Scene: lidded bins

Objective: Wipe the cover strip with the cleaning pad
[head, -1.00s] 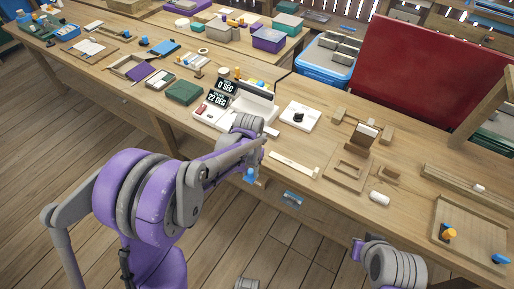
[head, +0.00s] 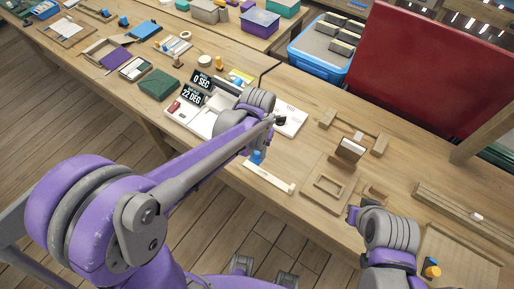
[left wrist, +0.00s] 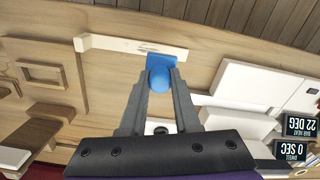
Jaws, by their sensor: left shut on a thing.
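The cover strip (head: 268,178) is a pale, narrow bar lying near the front edge of the bench. It also shows in the left wrist view (left wrist: 115,43), with a small block at one end. My left gripper (left wrist: 160,84) is shut on the blue cleaning pad (left wrist: 161,62), whose flat face overlaps the end of the strip nearest the scale-like white device. The pad (head: 257,157) also shows in the head view at that end. Contact with the strip cannot be told. My right gripper (head: 358,212) is over the bench at right; its fingers are unclear.
A white device with displays (head: 200,88) stands left of the strip. A wooden frame (head: 327,188) lies right of it, near a wooden stand (head: 350,148). A red panel (head: 435,65) and a blue bin (head: 318,57) are behind. Bench between strip and frame is clear.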

